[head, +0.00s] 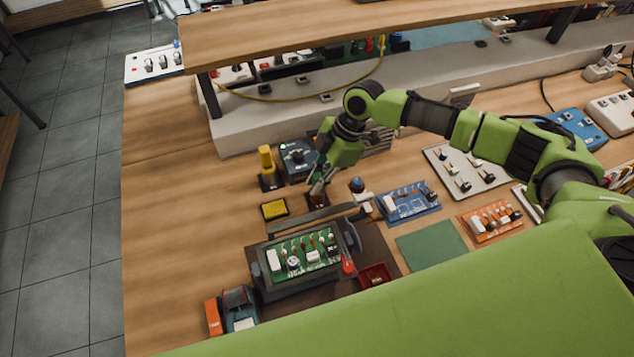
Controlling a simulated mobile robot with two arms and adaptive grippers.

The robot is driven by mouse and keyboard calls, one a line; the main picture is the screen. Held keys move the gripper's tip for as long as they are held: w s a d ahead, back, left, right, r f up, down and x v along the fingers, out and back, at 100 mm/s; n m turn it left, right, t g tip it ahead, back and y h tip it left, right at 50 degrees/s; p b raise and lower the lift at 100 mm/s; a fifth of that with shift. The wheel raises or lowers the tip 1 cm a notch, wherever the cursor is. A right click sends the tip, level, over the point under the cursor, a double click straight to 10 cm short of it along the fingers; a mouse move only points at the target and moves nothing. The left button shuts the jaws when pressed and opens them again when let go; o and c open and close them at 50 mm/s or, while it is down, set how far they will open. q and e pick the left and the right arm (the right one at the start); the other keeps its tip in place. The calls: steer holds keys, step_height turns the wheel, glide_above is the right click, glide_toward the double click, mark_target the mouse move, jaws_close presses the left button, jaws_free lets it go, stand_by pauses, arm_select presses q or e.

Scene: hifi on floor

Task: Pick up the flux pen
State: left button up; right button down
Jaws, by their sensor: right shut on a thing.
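My right gripper (319,187) reaches in from the right and points down over the bench, behind the green circuit board (300,252) in its dark holder. Its fingers are shut on a slim thing, which I take to be the flux pen. The pen is small here and mostly hidden by the fingers, so its outline is not clear. I cannot tell whether it is clear of the bench or of the dark stand under the fingertips. My left gripper is not in view.
Close around the gripper stand a yellow-handled tool (266,165), a dark station with a knob (297,158), a yellow sponge (274,209) and a blue board (408,203). A shelf (330,38) overhangs the back. Bare bench lies at the left.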

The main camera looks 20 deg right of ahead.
mark_target(316, 175)
steer(key=shift+r, duration=0.45)
step_height(316, 175, up, 2)
steer(key=shift+r+b, duration=0.15)
steer(key=shift+b, duration=0.25)
steer(key=s+d+r+b, duration=0.4)
steer(key=s+d+r, duration=0.2)
steer(key=s+r, duration=0.4)
steer(key=shift+s+d, duration=0.2)
steer(key=shift+s, duration=1.05)
